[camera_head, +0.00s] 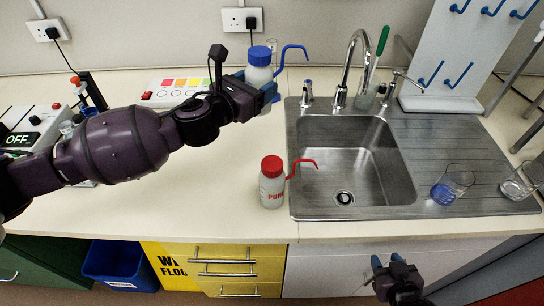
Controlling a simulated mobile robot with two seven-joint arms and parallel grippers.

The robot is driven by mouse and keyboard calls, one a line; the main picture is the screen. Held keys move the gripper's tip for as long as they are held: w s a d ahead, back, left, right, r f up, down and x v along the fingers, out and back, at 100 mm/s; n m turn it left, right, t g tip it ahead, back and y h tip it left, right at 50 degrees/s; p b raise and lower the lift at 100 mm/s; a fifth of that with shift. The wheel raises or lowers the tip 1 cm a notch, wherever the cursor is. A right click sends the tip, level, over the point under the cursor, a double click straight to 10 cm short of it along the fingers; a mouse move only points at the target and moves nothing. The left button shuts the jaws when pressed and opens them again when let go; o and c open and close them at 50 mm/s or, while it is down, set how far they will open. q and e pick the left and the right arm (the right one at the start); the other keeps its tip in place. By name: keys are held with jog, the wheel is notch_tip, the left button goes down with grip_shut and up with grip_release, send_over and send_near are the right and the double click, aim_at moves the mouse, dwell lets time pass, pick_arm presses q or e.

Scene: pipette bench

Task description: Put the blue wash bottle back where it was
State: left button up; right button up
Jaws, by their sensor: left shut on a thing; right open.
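The blue wash bottle (259,74) has a white body, a blue cap and a bent blue spout that points right. It is near the back of the counter, left of the sink, and looks upright. My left gripper (266,91) is shut on its body. The gripper hides part of the bottle, and I cannot tell whether its base touches the counter. My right gripper (389,266) is open and empty, low in front of the sink cabinet.
A red-capped wash bottle (271,187) stands at the sink's front left corner. The steel sink (340,160) has a tall tap (341,92). Two glass beakers, one with blue contents (443,193), stand on the drainboard. A colour-chart panel (168,92) lies behind my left arm. The counter's front middle is clear.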

aim_at(270, 77)
pick_arm(q)
jog(key=d, duration=0.1)
jog(key=d+r+g+h, duration=0.1)
jog(key=shift+w+d+r+m+h, duration=0.3)
jog(key=shift+w, duration=0.1)
jog(key=shift+d+f, duration=0.15)
jog(key=shift+f+b, duration=1.9)
jog(key=shift+f, duration=7.8)
jog(key=shift+f, duration=0.1)
jog(key=o, duration=0.6)
jog(key=shift+o, duration=0.2)
